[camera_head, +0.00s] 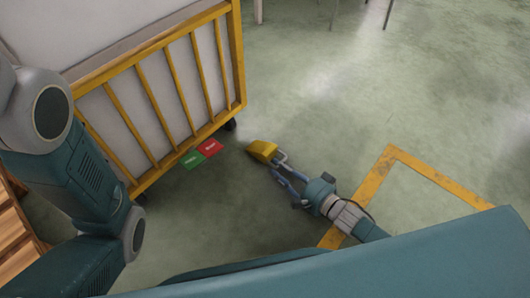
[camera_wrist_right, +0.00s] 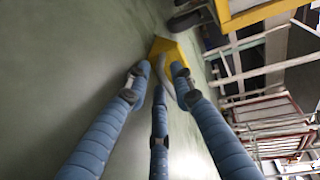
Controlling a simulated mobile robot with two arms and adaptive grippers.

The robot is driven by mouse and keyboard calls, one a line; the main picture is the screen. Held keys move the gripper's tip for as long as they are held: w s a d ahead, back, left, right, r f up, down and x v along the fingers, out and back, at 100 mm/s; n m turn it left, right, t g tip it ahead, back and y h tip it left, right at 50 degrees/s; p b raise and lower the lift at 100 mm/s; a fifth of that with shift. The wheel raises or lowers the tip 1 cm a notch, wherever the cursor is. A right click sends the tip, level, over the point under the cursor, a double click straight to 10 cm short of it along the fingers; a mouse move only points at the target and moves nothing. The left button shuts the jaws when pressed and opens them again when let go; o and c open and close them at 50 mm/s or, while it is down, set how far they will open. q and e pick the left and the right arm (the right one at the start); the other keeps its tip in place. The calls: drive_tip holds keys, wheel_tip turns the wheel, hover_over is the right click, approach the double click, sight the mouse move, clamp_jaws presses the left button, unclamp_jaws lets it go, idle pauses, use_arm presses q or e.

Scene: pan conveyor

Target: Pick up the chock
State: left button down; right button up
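The chock is a yellow wedge (camera_head: 262,150) with a grey metal handle (camera_head: 281,160), near the floor beside the cart's corner wheel. My right gripper (camera_head: 287,177) reaches toward it from the lower right, with its blue fingers spread at the handle end. In the right wrist view the yellow chock (camera_wrist_right: 172,48) is just beyond the fingertips, and the curved handle (camera_wrist_right: 167,76) lies between the spread fingers. I see no clear grip on it. My left arm shows at the left, but its gripper is out of view.
A cart with a yellow railing (camera_head: 170,75) stands at the upper left, its wheel (camera_head: 230,125) close to the chock. Green (camera_head: 192,160) and red (camera_head: 210,147) labels sit at its lower edge. A wooden slatted object (camera_head: 12,225) is at far left. Floor to the right is clear, with yellow marking (camera_head: 372,178).

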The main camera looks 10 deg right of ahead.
clamp_jaws()
drive_tip(key=shift+r, duration=0.1)
